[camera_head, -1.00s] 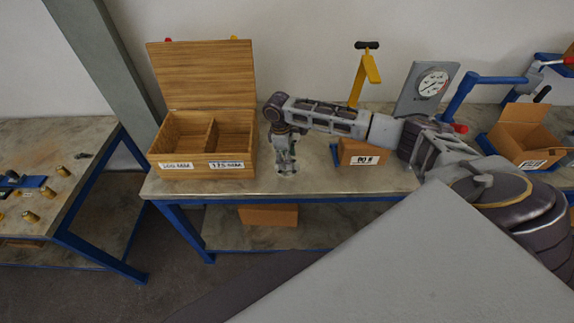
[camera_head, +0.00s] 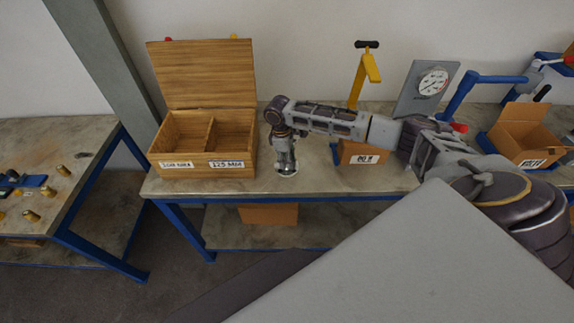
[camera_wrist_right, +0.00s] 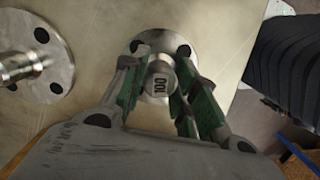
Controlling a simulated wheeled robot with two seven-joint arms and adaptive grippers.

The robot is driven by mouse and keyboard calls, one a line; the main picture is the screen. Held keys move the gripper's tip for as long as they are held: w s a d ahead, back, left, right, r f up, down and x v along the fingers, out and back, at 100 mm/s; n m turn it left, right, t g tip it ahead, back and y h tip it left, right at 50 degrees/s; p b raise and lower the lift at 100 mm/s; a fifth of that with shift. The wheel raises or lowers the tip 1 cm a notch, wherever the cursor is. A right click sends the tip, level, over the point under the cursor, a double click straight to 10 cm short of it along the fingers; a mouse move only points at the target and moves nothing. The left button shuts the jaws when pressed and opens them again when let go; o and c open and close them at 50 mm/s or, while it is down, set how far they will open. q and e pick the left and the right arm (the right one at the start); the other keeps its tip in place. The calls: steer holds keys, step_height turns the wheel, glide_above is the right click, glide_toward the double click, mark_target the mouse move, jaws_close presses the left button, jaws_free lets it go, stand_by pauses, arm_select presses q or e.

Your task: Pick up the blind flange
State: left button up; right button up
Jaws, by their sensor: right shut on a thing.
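The blind flange (camera_wrist_right: 178,45) is a round grey metal disc with bolt holes and a central stub marked 100. It lies on the bench top, and its edge shows under my gripper in the head view (camera_head: 287,172). My right gripper (camera_wrist_right: 160,80) points down over it, its green-padded fingers shut on the stub from both sides. In the head view my right gripper (camera_head: 284,160) stands just right of the open wooden box. A second flange (camera_wrist_right: 58,75) with a stub lies to the left in the wrist view. My left gripper is out of view.
The wooden box (camera_head: 205,178) has two labelled compartments and a raised lid. A cardboard box (camera_head: 355,155), a dial gauge panel (camera_head: 422,90) and a yellow-handled stand (camera_head: 366,75) are to the right. Another bench (camera_head: 55,140) with small brass parts stands left.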

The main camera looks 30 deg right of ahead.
jaws_close()
steer(key=shift+r, duration=0.1)
steer(key=shift+w+r+b, duration=0.1)
steer(key=shift+r+b, duration=0.4)
steer(key=shift+r, duration=4.45)
